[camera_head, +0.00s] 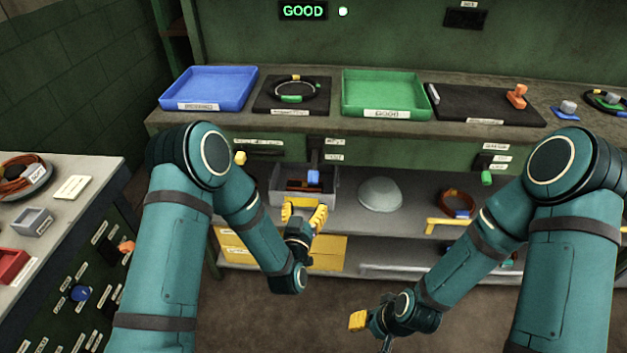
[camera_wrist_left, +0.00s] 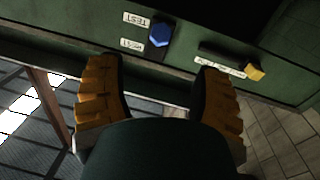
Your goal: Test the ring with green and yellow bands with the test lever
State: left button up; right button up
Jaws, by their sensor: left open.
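The dark ring with green and yellow bands (camera_head: 291,98) lies on a black pad (camera_head: 262,105) on the bench, between two trays. The test lever's blue knob (camera_head: 313,177) sticks out from the green bench front below, beside two small labels; in the left wrist view the blue knob (camera_wrist_left: 160,34) shows ahead, by labels that read TEST and REST. I cannot tell exactly which label it lines up with. My left gripper (camera_head: 304,215) is open and empty, below and in front of the knob. My right gripper (camera_head: 358,320) is low at the front, its jaws unclear.
A sign (camera_head: 303,11) reads GOOD, with a white lamp beside it. A blue tray (camera_head: 207,104) and a green tray (camera_head: 386,111) flank the pad. A yellow knob (camera_head: 240,158) sits left of the lever. A grey box (camera_head: 335,185) and a dome (camera_head: 380,194) stand on the shelf below.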

aim_at(315, 173)
pick_arm(q)
jog(key=w, duration=0.4)
jog(key=w+b, duration=0.1)
jog(key=w, duration=0.4)
jog(key=w+d, duration=0.1)
jog(key=w, duration=0.4)
jog(key=shift+d+b, duration=0.1)
jog(key=shift+b, duration=0.2)
jog(key=shift+s, duration=0.1)
jog(key=c, duration=1)
grip_shut()
